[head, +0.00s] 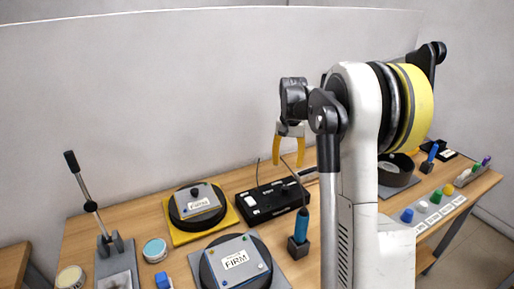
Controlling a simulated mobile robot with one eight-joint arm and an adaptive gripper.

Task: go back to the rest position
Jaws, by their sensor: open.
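My gripper (288,162) hangs above the back of the wooden workbench, pointing down. Its two yellow fingers are apart and nothing shows between them. In the picture it sits above a black box with a white switch (268,201), clear of it. My white and black arm rises at the right of centre and hides part of the bench behind it.
On the bench (138,215) stand a lever press (104,243), a round pad labelled "FIRMN" (198,203), another labelled "FIRM" (235,262), and a blue-handled tool (301,227) in a dark block. A pale wall stands behind.

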